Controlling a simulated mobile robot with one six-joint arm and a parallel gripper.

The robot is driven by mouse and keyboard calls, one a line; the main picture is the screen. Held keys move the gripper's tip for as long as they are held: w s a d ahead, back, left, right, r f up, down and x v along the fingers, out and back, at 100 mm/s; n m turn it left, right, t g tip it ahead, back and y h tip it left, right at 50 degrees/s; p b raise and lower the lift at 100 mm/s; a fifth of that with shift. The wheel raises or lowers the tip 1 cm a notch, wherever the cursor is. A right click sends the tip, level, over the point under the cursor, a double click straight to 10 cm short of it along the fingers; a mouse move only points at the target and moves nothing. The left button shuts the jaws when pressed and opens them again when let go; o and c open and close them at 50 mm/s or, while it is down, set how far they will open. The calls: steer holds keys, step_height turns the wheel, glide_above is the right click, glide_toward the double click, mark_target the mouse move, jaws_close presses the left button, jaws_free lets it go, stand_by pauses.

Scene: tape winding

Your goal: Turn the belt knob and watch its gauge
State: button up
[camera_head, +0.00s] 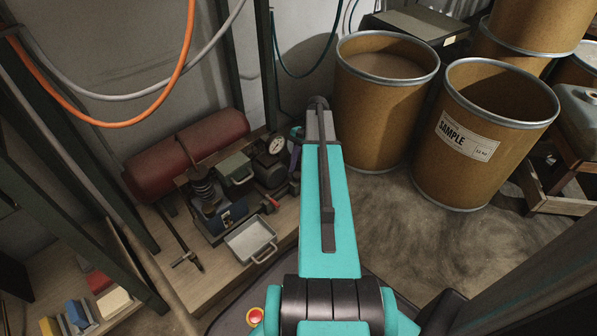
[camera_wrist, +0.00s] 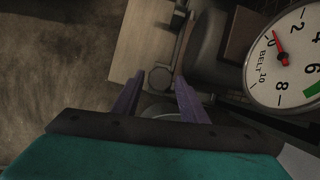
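The belt gauge (camera_wrist: 294,62) is a round white dial marked BELT at the right of the wrist view. Its red needle points close to 0, and a green band shows near the 6. In the head view a white dial (camera_head: 276,146) faces up on the bench machine. My gripper (camera_wrist: 159,78) is open, with two purple fingers spread apart. A small grey round part (camera_wrist: 161,77), possibly the belt knob, appears between the fingertips; I cannot tell if they touch it. In the head view my arm hides most of the gripper.
A dark red cylinder (camera_head: 160,167) lies behind the bench machine. A metal tray (camera_head: 250,239) sits at the bench front. Brown drums (camera_head: 383,110) and a drum labelled SAMPLE (camera_head: 460,165) stand to the right. An orange hose (camera_head: 120,120) hangs at upper left.

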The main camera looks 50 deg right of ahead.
steer(key=c, duration=0.7)
steer(key=shift+a, duration=0.2)
steer(key=shift+c, duration=0.2)
steer(key=shift+d, duration=0.15)
